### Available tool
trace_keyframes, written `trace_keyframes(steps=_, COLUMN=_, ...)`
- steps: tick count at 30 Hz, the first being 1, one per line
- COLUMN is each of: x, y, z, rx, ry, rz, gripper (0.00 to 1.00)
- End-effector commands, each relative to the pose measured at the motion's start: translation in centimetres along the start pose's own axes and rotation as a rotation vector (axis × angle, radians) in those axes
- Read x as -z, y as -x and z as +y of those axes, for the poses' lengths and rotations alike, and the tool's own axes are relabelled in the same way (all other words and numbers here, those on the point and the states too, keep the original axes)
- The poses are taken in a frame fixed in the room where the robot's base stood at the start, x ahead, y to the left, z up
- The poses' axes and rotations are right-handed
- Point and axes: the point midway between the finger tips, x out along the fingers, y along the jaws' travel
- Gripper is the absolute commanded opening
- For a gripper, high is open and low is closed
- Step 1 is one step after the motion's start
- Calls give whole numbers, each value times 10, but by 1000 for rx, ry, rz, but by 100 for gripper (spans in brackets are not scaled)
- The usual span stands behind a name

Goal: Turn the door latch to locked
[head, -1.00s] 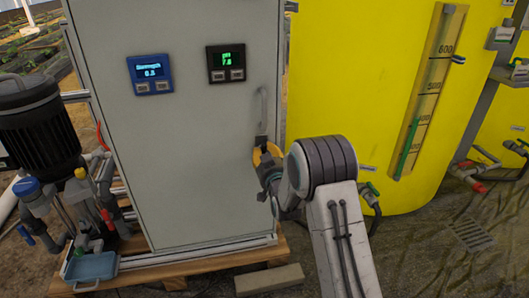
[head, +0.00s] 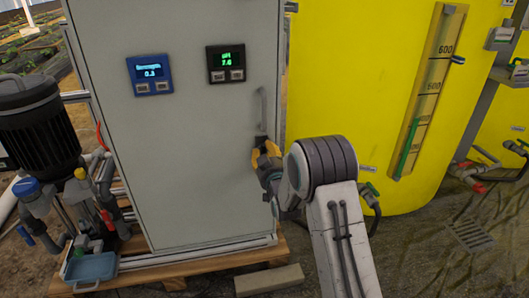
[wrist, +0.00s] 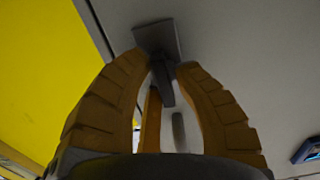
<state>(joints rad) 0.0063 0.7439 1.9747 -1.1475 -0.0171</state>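The door latch shows in the wrist view as a dark square plate (wrist: 160,37) with a short dark lever (wrist: 164,85) pointing down the picture. It sits on the grey cabinet door (head: 190,170), below the door handle (head: 262,108). In the head view the latch is mostly hidden by my gripper (head: 266,153).
A blue display (head: 151,75) and a black display (head: 226,64) are on the upper door. A yellow tank (head: 345,80) stands close on the right. A black motor (head: 38,125) and piping stand left of the cabinet. A wooden block (head: 268,280) lies on the floor in front.

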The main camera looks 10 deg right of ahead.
Motion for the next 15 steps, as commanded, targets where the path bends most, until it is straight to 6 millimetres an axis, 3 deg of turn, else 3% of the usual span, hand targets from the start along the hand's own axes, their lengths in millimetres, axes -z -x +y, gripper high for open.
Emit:
trace_keyframes(steps=7, x=1, y=0, z=0, rx=0, ry=-1, rz=2, gripper=45)
trace_keyframes(steps=15, x=0, y=1, z=0, rx=0, ry=-2, rz=1, gripper=45)
